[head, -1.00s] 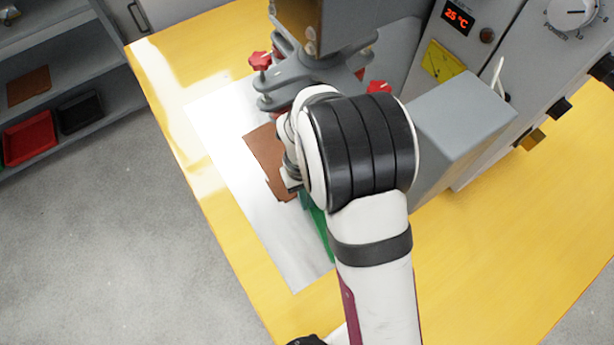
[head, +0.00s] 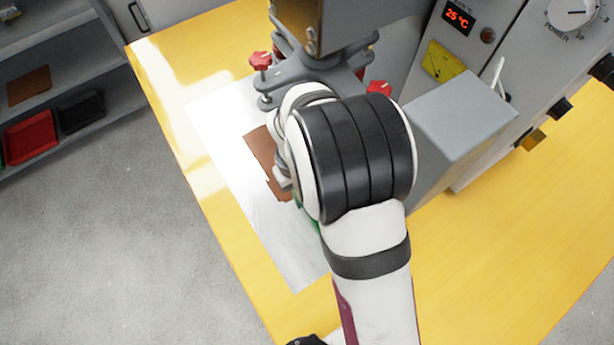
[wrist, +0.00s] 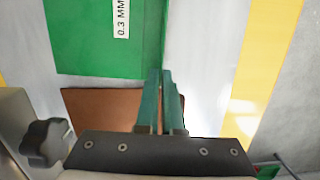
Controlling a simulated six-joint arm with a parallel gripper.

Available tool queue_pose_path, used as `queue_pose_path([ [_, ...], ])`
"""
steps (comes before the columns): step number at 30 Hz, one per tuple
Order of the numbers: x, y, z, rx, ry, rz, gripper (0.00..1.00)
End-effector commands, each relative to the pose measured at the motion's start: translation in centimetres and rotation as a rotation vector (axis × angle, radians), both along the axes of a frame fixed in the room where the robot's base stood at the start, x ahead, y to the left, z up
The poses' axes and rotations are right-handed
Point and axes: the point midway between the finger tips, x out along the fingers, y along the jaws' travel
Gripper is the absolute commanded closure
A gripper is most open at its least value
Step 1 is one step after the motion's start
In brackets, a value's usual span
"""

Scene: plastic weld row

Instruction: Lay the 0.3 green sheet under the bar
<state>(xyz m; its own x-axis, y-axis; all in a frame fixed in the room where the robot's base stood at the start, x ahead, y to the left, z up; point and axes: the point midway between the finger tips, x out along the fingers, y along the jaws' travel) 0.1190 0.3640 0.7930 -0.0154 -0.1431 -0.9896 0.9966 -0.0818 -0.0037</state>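The green sheet (wrist: 95,40), with a white "0.3 MM" label, fills the upper left of the wrist view; a darker strip runs along its right edge. In the head view only a sliver of it (head: 313,228) shows beside my arm. My gripper (wrist: 161,75) has its two fingers close together on that darker edge strip and appears shut on it. In the head view my wrist hides the fingers. A brown sheet (wrist: 95,103) lies beside the green one on the pale plate. The grey press head (head: 320,75) stands just beyond my wrist; the bar beneath it cannot be made out.
The pale metal plate (head: 285,250) lies on the yellow table (head: 190,150), its lower left clear. Red knobs (head: 260,60) flank the press. A grey box (head: 460,115) and the control cabinet stand to the right. Shelves with red and black trays (head: 30,138) are at far left.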

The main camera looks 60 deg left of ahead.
Motion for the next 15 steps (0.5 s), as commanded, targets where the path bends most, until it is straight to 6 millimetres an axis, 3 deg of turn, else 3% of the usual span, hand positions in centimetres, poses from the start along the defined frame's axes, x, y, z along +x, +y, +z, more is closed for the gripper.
queue_pose_path([
  [5, -4.4, 2.1, 1.4, 0.019, 0.006, 0.42, 1.0],
  [12, -12.5, 4.5, 3.5, 0.021, 0.001, 1.211, 1.0],
  [15, -15.2, 4.9, 4.2, 0.011, -0.004, 1.463, 1.0],
])
